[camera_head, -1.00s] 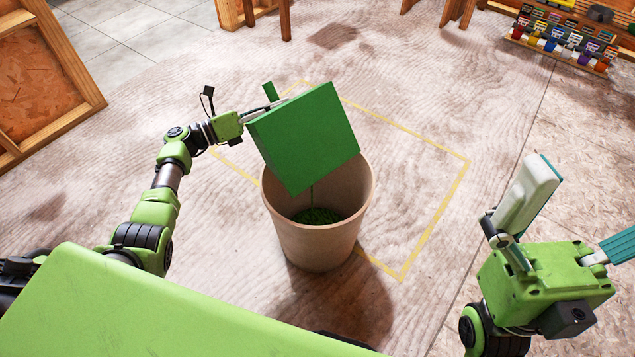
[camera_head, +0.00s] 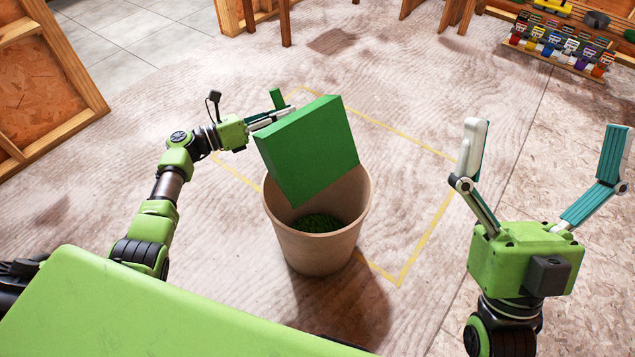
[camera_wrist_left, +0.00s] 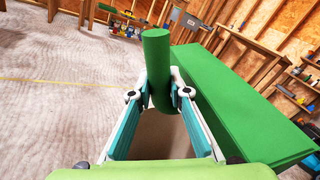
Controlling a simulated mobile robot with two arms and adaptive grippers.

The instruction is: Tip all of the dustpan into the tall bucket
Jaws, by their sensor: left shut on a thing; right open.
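The green dustpan (camera_head: 308,152) is tilted steeply over the tall tan bucket (camera_head: 318,247), its underside toward the head camera and its lower corner just inside the rim. My left gripper (camera_head: 268,117) is shut on the dustpan's round green handle, which shows between the fingers in the left wrist view (camera_wrist_left: 159,75). Green clippings (camera_head: 316,222) lie inside the bucket. The inner face of the dustpan is hidden, so I cannot tell whether anything is still in it. My right gripper (camera_head: 545,165) is open and empty, to the right of the bucket.
A yellow taped outline (camera_head: 425,232) surrounds the bucket on the floor. A rack of coloured bottles (camera_head: 560,45) stands at the back right. Wooden frames (camera_head: 45,80) stand at the left. The floor between the bucket and my right gripper is clear.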

